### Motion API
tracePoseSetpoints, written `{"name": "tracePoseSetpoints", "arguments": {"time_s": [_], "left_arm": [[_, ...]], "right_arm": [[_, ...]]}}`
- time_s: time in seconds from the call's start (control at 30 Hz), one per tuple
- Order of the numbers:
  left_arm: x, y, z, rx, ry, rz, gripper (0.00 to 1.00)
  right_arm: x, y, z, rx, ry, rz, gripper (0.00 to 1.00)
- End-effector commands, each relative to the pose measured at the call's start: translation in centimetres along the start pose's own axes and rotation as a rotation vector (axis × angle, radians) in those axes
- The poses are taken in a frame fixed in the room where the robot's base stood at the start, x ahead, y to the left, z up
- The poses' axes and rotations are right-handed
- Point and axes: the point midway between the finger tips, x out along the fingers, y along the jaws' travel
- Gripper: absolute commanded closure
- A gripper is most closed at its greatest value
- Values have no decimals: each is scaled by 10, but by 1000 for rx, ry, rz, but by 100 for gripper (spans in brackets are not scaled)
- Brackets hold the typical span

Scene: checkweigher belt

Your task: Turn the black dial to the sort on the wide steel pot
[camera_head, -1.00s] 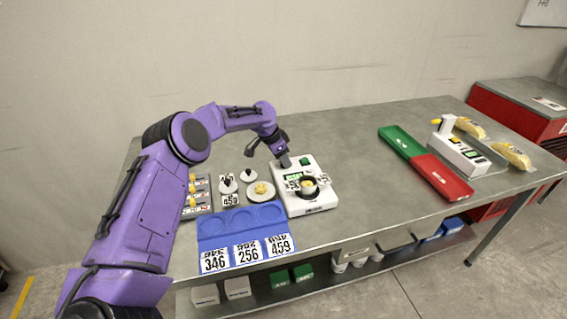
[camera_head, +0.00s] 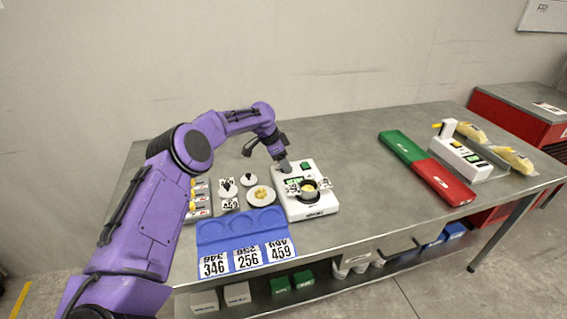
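My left gripper (camera_head: 285,167) points down at the scale's back left corner, behind the pot and close to the green display. Its fingers are too small to tell open from shut, and I cannot tell whether it touches the scale. My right gripper is out of view.
A blue tray (camera_head: 243,225) with cards 346, 256 and 459 lies at the front. Green (camera_head: 401,147) and red (camera_head: 444,182) trays and a white device (camera_head: 460,158) are at the right. The table between is clear.

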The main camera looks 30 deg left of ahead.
Motion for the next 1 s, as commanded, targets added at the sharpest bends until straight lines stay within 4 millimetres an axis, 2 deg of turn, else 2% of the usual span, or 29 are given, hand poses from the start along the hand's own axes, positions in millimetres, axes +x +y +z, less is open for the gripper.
{"name": "tracePoseSetpoints", "arguments": {"time_s": [0.3, 0.37, 0.7, 0.83, 1.0], "left_arm": [[-2, 1, 1, 1, -3, 3, 43], [-10, 1, 1, 2, -2, 3, 43], [-86, 0, 1, 1, -1, 2, 43], [-101, 0, 1, 0, -2, 3, 43], [-104, 0, 1, -1, -3, 3, 43]], "right_arm": [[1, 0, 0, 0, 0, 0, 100], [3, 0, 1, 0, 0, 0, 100], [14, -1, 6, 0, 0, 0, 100], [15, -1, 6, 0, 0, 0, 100], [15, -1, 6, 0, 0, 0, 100]]}}
